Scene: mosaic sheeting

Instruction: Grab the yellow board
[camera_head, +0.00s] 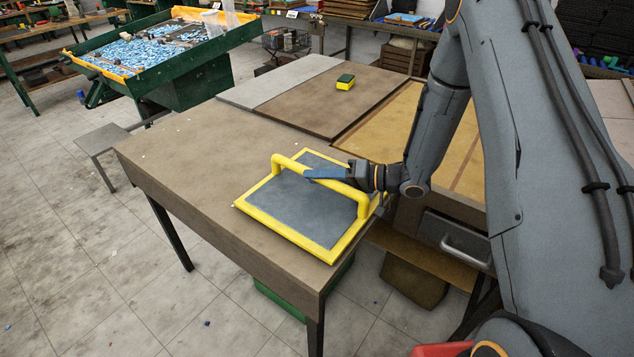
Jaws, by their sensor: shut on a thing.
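My gripper and wrist hide part of the handle and the board's right side.
A yellow and green sponge (345,82) sits farther back on a dark sheet on the table. A drawer with a metal handle (465,250) is below the right side. A green stand (190,80) with a tray of blue pieces is at the back left. The table's left part is clear.

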